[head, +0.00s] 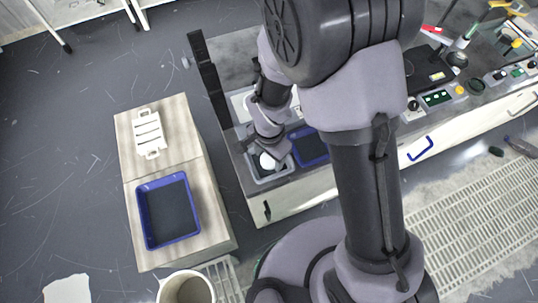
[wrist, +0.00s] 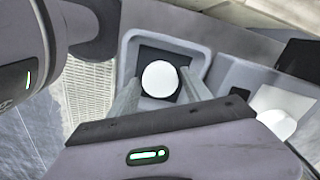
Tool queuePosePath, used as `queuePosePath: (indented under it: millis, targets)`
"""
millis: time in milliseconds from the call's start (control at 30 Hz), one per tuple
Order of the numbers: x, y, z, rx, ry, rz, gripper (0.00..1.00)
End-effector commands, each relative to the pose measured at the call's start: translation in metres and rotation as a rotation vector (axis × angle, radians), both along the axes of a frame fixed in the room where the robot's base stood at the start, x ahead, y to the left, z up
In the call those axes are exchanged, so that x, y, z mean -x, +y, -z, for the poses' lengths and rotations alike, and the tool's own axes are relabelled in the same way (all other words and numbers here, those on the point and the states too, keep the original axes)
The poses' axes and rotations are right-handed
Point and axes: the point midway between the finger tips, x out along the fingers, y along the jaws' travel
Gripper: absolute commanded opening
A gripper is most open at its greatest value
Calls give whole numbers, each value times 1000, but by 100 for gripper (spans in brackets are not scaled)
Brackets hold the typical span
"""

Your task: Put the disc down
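A round white disc (wrist: 160,79) lies in front of a dark square inside a grey tray (wrist: 199,63) in the wrist view. My gripper (wrist: 161,82) has one finger on each side of the disc, and narrow dark strips show between the disc and the fingers. The fingers look apart from the disc. In the head view the white disc (head: 267,161) shows at the end of my arm, by the grey tray (head: 257,178) at the near left end of the bench. My gripper (head: 270,155) is partly hidden there by my wrist.
A blue-rimmed tray (head: 312,158) stands right of the grey tray. Left of the bench, a pale wooden table (head: 122,130) holds a white slotted rack (head: 149,134) and another blue tray (head: 141,215). A white round part (wrist: 280,124) shows at right in the wrist view.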

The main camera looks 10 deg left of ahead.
Motion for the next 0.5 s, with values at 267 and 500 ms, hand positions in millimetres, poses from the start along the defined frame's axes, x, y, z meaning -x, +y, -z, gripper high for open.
queuePosePath:
  millis: [267,500]
  targets:
    - [0,0,-5,0,0,0,56]
    - [-1,0,-70,-2,-2,1,56]
